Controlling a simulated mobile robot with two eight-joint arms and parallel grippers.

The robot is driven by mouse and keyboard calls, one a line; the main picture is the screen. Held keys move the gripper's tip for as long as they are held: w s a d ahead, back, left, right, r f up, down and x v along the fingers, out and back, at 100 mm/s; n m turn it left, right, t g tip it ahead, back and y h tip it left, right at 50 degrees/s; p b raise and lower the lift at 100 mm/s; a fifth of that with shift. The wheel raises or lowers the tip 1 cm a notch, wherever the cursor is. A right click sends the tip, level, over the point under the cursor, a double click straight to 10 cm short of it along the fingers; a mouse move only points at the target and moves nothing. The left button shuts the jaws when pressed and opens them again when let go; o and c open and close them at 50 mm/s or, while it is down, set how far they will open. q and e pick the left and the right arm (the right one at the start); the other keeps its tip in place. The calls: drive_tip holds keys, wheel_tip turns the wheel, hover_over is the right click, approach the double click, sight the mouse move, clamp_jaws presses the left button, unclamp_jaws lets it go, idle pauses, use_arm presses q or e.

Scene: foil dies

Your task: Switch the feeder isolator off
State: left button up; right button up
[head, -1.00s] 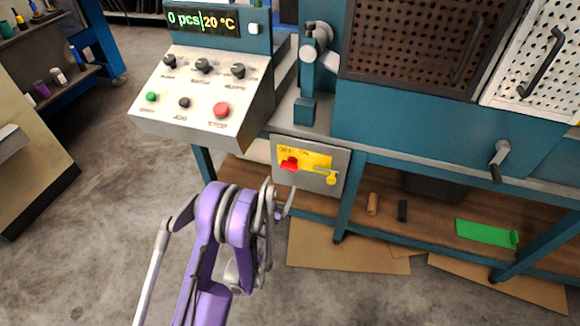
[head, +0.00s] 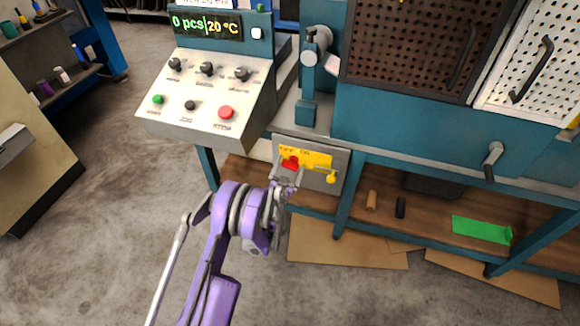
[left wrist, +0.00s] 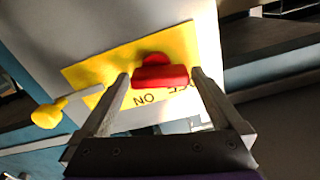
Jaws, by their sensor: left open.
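The feeder isolator is a red handle (head: 290,163) on a yellow plate (head: 318,160) marked OFF and ON, on a grey box (head: 338,190) below the bench top. In the left wrist view the red handle (left wrist: 160,76) lies between the two fingertips, across the gap. My left gripper (head: 287,171) is open, with one finger on each side of the handle; I cannot tell whether they touch it. A yellow lever (head: 331,176) sits at the plate's right end and also shows in the left wrist view (left wrist: 48,115). My right gripper is not in view.
A sloped control panel (head: 165,122) with knobs and green, black and red buttons stands above left of the box. A teal table leg (head: 345,205) is right of it.

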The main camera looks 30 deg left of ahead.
use_arm(q)
drive_tip(key=c, duration=1.2)
drive_tip(key=shift+f+n+b, duration=0.1)
drive_tip(key=shift+n+b, duration=0.4)
drive_tip(key=shift+n, duration=0.3)
drive_tip(key=shift+a+n, duration=0.1)
drive_tip(key=shift+n, duration=0.5)
drive_tip(key=o, duration=1.2)
